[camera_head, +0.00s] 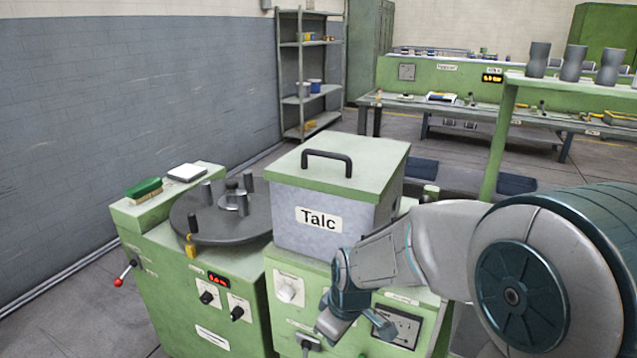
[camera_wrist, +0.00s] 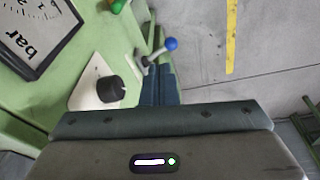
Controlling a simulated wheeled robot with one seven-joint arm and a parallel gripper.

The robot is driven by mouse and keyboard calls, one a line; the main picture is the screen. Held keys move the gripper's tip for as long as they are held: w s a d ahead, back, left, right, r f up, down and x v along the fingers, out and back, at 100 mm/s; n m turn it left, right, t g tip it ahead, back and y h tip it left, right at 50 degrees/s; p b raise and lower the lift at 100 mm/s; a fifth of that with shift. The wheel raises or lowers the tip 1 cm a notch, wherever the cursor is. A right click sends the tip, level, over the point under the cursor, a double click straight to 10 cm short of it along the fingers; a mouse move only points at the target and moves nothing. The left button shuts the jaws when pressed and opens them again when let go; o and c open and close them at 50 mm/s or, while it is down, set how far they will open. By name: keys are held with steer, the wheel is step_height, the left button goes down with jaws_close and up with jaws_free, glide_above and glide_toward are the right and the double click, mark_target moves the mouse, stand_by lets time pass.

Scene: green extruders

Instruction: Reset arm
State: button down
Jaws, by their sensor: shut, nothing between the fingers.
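My arm reaches in from the right in the head view, bent down in front of the green machine with the grey Talc box (camera_head: 308,236). Its hand end hangs low before the machine's front panel. In the wrist view my gripper (camera_wrist: 160,88) shows as dark blue fingers close together, shut and empty. Beside the fingers are a black knob (camera_wrist: 111,90) on a white plate and a lever with a blue ball (camera_wrist: 170,44). They look apart from the gripper, but the depth is hard to tell.
A dark round turntable (camera_head: 225,225) with upright pegs stands left of the box. A green brush (camera_head: 144,188) lies on the left ledge. A bar gauge (camera_wrist: 30,35) shows at the wrist view's upper left. Grey floor with a yellow line (camera_wrist: 232,35) lies to the right.

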steer(key=s+d+r+m+p, duration=0.3)
steer(key=s+d+r, duration=0.1)
steer(key=r, duration=0.2)
steer(key=s+d+r+m+h+p, duration=0.1)
steer(key=s+d+r+m+p, duration=0.2)
steer(key=r, duration=0.4)
steer(key=s+d+r+m+t+p, duration=0.1)
steer(key=s+d+r+m+p, duration=0.2)
steer(key=s+r, duration=0.3)
steer(key=shift+d+r+m+h, duration=0.25)
steer(key=shift+d+m+h, duration=0.05)
steer(key=shift+d+m, duration=0.55)
